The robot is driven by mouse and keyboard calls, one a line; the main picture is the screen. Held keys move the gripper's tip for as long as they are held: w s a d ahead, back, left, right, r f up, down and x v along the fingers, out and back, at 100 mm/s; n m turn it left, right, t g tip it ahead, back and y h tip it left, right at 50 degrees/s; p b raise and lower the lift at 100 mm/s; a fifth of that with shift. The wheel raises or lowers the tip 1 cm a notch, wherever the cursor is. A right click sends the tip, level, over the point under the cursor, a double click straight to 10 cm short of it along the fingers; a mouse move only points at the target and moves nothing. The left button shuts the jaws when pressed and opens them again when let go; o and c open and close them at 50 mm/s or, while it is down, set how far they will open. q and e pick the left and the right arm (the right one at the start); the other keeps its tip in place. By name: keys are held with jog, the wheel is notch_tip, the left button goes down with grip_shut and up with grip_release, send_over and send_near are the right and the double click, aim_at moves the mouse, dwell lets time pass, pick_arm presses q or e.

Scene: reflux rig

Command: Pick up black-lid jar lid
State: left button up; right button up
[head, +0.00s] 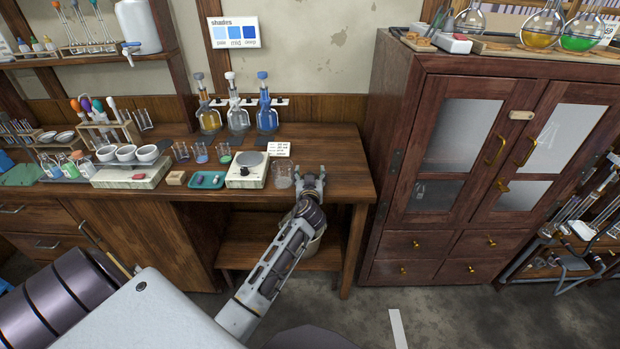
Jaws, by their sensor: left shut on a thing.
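My left gripper (311,180) is above the right end of the wooden bench, its fingers pointing toward the back. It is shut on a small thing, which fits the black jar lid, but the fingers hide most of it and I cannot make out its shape. A clear glass jar (282,177) stands on the bench just left of the gripper, close to it, with no black lid visible on top. My right gripper is not in view.
A white scale (247,170) and a teal tray (207,180) stand left of the jar. Tall flasks (238,118) and a small written card (279,149) are behind. A dark wooden cabinet (388,215) stands right of the bench. The bench's right corner is clear.

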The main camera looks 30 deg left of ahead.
aim_at(310, 173)
pick_arm(q)
jog(key=shift+r, duration=0.45)
notch_tip(310, 173, up, 4)
jog(key=shift+r+p, duration=0.2)
jog(key=shift+p, duration=0.1)
notch_tip(310, 173, up, 3)
jog(key=shift+r, duration=0.85)
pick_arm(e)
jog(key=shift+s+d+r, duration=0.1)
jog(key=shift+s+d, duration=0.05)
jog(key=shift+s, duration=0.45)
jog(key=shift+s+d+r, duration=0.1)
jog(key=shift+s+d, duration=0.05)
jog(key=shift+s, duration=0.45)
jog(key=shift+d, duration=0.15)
